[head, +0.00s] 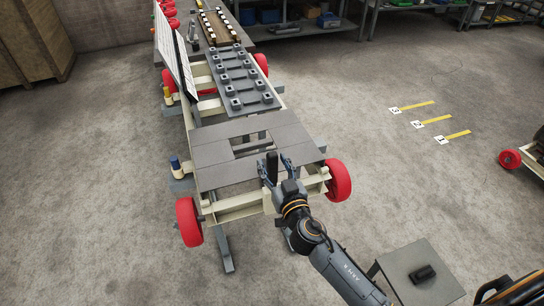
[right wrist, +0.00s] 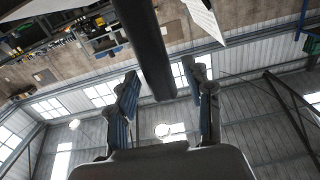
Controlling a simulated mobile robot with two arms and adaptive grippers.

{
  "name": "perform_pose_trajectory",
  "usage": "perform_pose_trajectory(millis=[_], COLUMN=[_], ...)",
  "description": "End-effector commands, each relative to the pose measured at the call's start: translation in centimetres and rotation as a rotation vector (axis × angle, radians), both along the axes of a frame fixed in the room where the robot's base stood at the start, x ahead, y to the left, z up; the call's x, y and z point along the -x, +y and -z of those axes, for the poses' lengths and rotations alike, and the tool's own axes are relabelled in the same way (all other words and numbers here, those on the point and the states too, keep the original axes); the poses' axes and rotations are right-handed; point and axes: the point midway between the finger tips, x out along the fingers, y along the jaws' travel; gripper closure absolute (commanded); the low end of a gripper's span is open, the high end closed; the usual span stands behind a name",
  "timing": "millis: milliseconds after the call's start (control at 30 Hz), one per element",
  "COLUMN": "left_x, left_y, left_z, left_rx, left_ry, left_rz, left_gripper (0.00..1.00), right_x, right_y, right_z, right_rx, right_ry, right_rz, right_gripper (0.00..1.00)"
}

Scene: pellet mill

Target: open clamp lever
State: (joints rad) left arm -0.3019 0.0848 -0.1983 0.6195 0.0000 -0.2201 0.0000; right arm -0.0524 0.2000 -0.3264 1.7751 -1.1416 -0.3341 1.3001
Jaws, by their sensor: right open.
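The clamp lever, a dark upright bar (head: 271,167), stands at the near end of the cart's grey deck. In the right wrist view the lever (right wrist: 147,45) is a thick dark rod coming down from the top, between the two fingers. My right gripper (head: 276,170) is open, with one finger on each side of the lever. In the wrist view its blue-padded fingertips (right wrist: 160,80) show gaps to the rod on both sides, so I see no grip on it. The lever's base is hidden behind the gripper. My left gripper is not in view.
The cart (head: 230,207) has a cream frame and red wheels (head: 338,180). A grey block plate (head: 240,78) lies farther along it, beside a tilted white panel (head: 175,62). A small grey table (head: 418,270) stands at lower right.

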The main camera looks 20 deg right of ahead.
Motion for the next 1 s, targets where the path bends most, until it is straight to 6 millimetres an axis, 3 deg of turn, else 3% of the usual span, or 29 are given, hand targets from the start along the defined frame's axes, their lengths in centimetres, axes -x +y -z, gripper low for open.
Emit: perform_pose_trajectory(millis=[133,467,700,1000], left_x=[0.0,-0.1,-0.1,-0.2], left_y=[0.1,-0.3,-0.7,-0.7], left_z=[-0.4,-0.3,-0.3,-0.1], left_rx=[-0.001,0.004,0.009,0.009], left_ry=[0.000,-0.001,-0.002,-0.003], left_rz=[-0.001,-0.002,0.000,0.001], left_gripper=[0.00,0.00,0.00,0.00], right_x=[-1.2,-1.5,-1.5,-1.6], right_y=[0.1,0.1,0.1,0.1], right_z=[0.0,0.1,0.1,0.2], right_rx=[0.001,0.000,0.000,0.000], right_ry=[0.001,0.001,0.001,-0.002], right_rz=[0.000,0.000,0.000,0.000], right_gripper=[0.49,0.49,0.98,1.00])
